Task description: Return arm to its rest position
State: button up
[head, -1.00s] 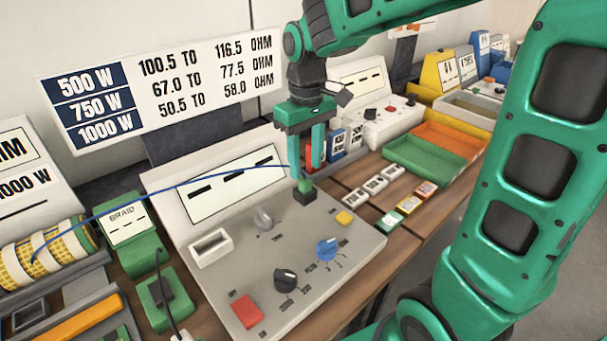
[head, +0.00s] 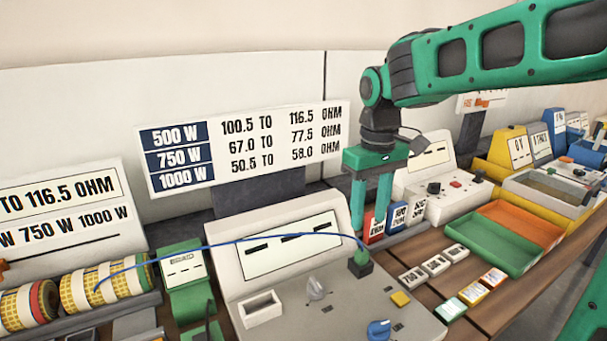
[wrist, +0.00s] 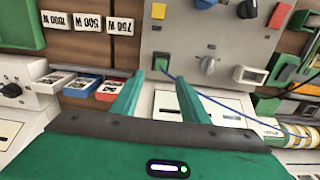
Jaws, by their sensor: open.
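My gripper (head: 371,222) is open and empty, its two green fingers pointing down above the grey tester panel (head: 290,300). In the wrist view the gripper (wrist: 160,82) shows its fingers spread apart. A green plug (head: 360,262) with a blue wire (head: 240,240) sits at the panel's back edge area. It lies below the fingertips in the head view, and the plug (wrist: 160,62) shows between and beyond them in the wrist view. My arm reaches in from the upper right.
Yellow rolls (head: 105,285) and a green braid box (head: 188,285) stand left. The limits sign (head: 245,148) stands behind. Red and blue boxes (head: 397,217) are close to my fingers. Green (head: 490,243) and orange (head: 520,226) trays lie right.

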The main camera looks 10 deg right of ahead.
jog(key=s+d+f+m, duration=0.4)
jog(key=s+d, duration=0.4)
jog(key=s, duration=0.3)
jog(key=s+d+f+m, duration=0.4)
jog(key=s+d+m, duration=0.2)
jog(key=s+d, duration=0.3)
jog(key=s, duration=0.3)
jog(key=shift+f, duration=0.1)
jog(key=shift+w+f, duration=0.25)
jog(key=shift+w, duration=0.35)
